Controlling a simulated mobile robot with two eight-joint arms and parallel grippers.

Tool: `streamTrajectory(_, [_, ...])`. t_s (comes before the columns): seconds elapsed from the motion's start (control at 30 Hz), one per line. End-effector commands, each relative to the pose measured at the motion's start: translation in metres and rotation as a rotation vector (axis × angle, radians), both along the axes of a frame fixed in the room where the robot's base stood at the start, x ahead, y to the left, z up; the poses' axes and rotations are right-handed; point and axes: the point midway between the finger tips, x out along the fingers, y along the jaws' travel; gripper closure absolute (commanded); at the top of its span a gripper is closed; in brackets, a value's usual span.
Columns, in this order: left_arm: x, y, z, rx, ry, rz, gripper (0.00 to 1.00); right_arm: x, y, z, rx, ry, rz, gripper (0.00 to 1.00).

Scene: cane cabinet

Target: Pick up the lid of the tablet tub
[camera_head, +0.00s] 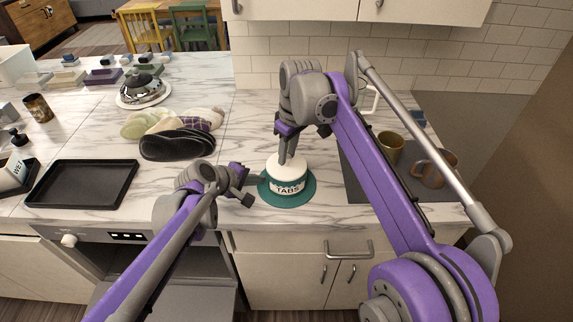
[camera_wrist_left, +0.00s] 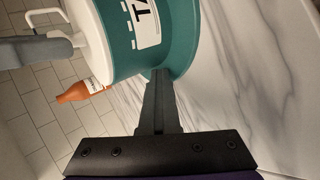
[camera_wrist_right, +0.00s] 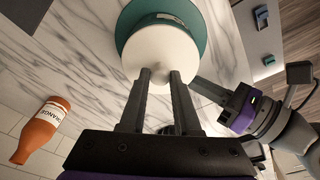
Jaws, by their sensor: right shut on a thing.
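The tablet tub (camera_head: 286,187) is teal and white with a "TABS" label and stands upright on the counter. Its white lid (camera_head: 287,164) is on top; it also shows in the right wrist view (camera_wrist_right: 160,50). My right gripper (camera_head: 287,158) points down from above and is shut on the lid, with its two fingers a little apart in the right wrist view (camera_wrist_right: 160,76). My left gripper (camera_head: 256,182) is beside the tub at its left, low down, its fingers together in the left wrist view (camera_wrist_left: 160,75). Whether it touches the tub is unclear.
An orange bottle (camera_wrist_left: 85,90) stands behind the tub. Brown mugs (camera_head: 390,147) are at the right. Bare counter lies between the mitts and the tub.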

Motion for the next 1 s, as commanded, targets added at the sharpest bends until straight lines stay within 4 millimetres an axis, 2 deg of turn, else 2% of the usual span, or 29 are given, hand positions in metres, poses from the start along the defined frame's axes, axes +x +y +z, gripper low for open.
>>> streamTrajectory(0.3, [0.0,0.0,-0.001,0.001,0.002,-0.001,1.0,0.0,0.0,0.001,0.001,0.001,0.0,1.0])
streamTrajectory(0.43, [0.0,0.0,-0.001,0.001,0.002,-0.001,1.0,0.0,0.0,0.008,0.001,0.001,0.0,1.0])
streamTrajectory(0.8, [0.0,0.0,-0.001,0.001,0.002,-0.001,1.0,0.0,0.0,0.073,0.001,0.001,0.001,1.0])
streamTrajectory(1.0, [0.0,0.0,-0.001,0.001,0.002,-0.001,1.0,0.001,0.001,0.092,0.001,0.001,0.0,1.0])
